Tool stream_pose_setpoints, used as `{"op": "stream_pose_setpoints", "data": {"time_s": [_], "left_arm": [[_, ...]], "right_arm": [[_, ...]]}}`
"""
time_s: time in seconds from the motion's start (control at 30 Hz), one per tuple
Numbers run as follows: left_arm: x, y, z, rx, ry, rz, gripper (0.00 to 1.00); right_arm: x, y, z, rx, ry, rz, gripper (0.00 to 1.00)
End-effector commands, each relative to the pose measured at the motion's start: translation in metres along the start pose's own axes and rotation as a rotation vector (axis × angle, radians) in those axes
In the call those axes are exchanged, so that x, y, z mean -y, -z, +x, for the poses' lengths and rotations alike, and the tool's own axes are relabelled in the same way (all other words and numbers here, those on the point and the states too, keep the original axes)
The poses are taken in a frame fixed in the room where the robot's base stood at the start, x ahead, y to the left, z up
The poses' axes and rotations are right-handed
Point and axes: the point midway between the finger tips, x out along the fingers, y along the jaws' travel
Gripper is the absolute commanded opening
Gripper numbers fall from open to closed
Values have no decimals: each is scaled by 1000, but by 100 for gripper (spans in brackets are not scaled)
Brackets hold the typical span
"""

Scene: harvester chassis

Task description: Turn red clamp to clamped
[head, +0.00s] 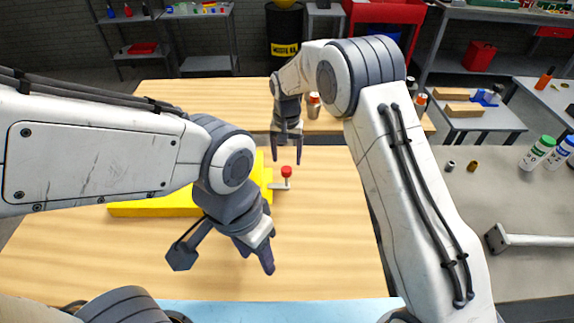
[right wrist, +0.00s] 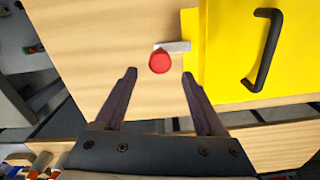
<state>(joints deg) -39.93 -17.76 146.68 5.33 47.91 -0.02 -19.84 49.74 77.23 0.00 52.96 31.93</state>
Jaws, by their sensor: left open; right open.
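The red clamp (head: 286,172) has a round red knob on a short grey post and a flat metal arm. It sits at the right side of the yellow chassis (head: 155,208) on the wooden table. In the right wrist view the red clamp (right wrist: 160,63) lies ahead of and between the fingertips, beside the yellow chassis (right wrist: 225,60). My right gripper (head: 287,160) is open and empty, just above and behind the clamp, apart from it. My left gripper (head: 258,262) is open and empty over the table in front of the chassis, whose middle my left arm hides.
A black handle (right wrist: 264,50) stands on the chassis. Bottles (head: 314,105) stand on the far table behind my right arm. A grey bench (head: 500,205) at right holds small parts and bottles. The wooden table (head: 325,230) is clear right of the clamp.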

Motion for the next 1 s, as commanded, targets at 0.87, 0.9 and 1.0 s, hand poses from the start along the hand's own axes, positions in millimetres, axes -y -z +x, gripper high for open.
{"op": "stream_pose_setpoints", "data": {"time_s": [0.87,0.9,1.0], "left_arm": [[1,-1,13,0,0,0,50],[1,-1,13,0,0,0,50],[1,-1,13,0,0,0,50]], "right_arm": [[0,0,-66,0,0,1,72],[0,0,-66,0,0,0,72],[2,-9,-73,-2,4,-24,72]]}}
